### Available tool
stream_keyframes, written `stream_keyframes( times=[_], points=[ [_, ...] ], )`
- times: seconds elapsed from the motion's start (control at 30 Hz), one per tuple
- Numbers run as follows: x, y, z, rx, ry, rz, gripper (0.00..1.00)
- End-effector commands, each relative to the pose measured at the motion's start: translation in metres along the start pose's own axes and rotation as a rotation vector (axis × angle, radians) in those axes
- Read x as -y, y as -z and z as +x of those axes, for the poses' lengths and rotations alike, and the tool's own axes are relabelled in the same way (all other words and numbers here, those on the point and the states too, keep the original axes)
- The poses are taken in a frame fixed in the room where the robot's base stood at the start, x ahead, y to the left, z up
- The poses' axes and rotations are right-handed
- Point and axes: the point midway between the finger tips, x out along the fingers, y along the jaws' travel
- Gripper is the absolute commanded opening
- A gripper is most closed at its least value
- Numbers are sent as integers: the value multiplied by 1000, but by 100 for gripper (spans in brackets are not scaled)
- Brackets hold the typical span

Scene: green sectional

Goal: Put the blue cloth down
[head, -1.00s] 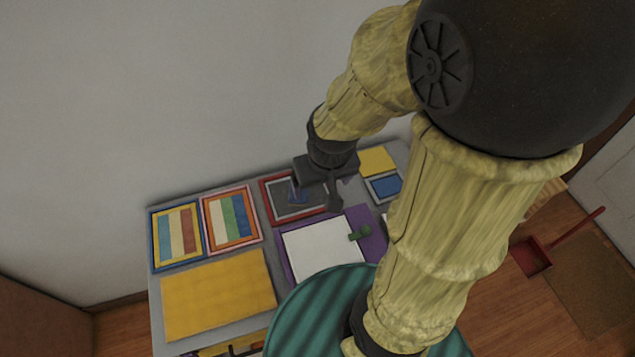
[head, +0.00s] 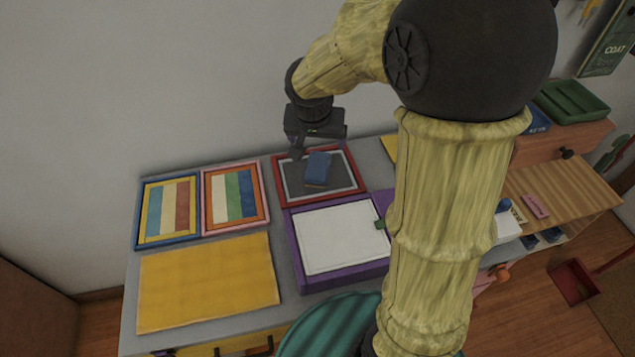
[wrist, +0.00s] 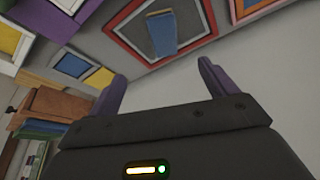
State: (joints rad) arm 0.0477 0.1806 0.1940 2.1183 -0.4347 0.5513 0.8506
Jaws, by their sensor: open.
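The blue cloth (head: 317,168) lies folded on the dark middle of a red-framed tray or board (head: 345,192) on the grey table. It also shows in the wrist view (wrist: 162,34), beyond my fingertips and apart from them. My gripper (head: 298,153) is above the tray's back left part, just left of the cloth in the head view. In the wrist view my gripper (wrist: 158,85) has its two purple-grey fingers spread wide with nothing between them.
Two striped framed boards (head: 168,210) and (head: 236,196) and a yellow mat (head: 208,283) lie on the left of the table. A purple-edged white board (head: 338,238) is in front of the tray. A wooden surface (head: 560,185) with small items and a green tray (head: 570,102) are at right.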

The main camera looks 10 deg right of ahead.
Motion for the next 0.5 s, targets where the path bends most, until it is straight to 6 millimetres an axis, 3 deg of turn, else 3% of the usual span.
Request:
stream_keyframes(
  times=[0.03, 0.37, 0.5],
  points=[
    [2, 1, 8, -7, -1, 9, 85],
    [3, 3, 5, -10, -3, 19, 85],
    [2, 3, 13, -8, -4, 18, 85]
  ],
)
